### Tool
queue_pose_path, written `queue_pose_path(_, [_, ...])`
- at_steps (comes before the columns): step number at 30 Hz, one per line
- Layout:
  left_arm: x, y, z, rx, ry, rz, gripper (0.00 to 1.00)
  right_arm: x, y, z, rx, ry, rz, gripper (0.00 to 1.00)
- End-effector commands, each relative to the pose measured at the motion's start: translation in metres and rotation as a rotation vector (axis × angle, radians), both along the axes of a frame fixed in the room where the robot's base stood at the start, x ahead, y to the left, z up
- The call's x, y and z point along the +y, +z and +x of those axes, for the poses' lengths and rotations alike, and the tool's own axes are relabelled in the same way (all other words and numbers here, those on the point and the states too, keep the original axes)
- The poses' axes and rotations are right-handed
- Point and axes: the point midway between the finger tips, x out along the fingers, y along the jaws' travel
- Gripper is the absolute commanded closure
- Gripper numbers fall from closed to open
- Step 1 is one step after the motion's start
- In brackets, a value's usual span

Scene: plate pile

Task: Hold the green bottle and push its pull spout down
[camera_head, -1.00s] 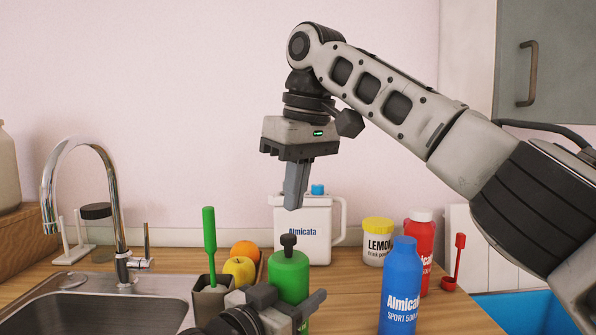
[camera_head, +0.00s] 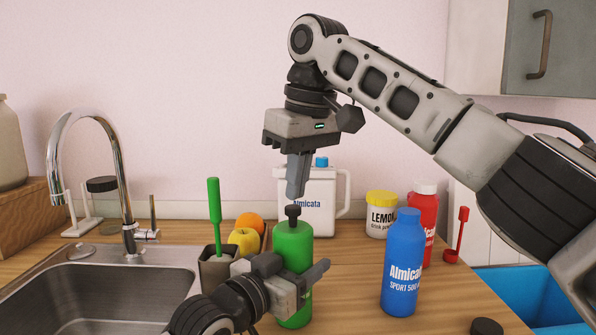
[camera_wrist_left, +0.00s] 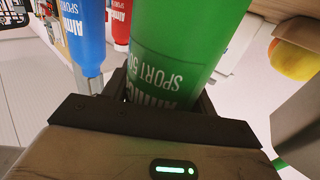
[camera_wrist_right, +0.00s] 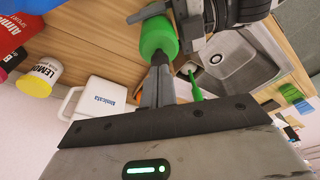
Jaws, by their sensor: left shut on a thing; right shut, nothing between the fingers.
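The green bottle (camera_head: 293,248) stands upright on the counter, with a dark pull spout (camera_head: 292,213) on top. My left gripper (camera_head: 300,285) is shut around the bottle's body; the left wrist view shows the green bottle (camera_wrist_left: 185,45) between its fingers. My right gripper (camera_head: 295,192) is shut and empty, pointing down directly above the spout. Its fingertips look very close to the spout or touching it; I cannot tell which. In the right wrist view the shut fingers (camera_wrist_right: 160,65) hide most of the spout, in front of the green bottle top (camera_wrist_right: 157,36).
A blue bottle (camera_head: 402,265), red bottle (camera_head: 424,215) and lemon tub (camera_head: 381,214) stand to the right. A white jug (camera_head: 318,205) is behind. A holder with a green brush (camera_head: 214,210), fruit (camera_head: 243,238) and the sink (camera_head: 100,300) are left. A dark cap (camera_head: 486,326) lies front right.

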Motion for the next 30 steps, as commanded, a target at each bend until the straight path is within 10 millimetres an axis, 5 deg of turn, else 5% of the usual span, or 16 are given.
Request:
queue_pose_path(21, [0.0, -0.001, 0.0, 0.002, 0.0, 0.001, 0.8, 0.001, -0.016, 0.0, -0.001, 0.001, 0.001, 1.0])
queue_pose_path(30, [0.0, -0.001, 0.0, 0.002, 0.0, 0.001, 0.8, 0.001, 0.005, 0.0, -0.003, 0.0, 0.0, 1.0])
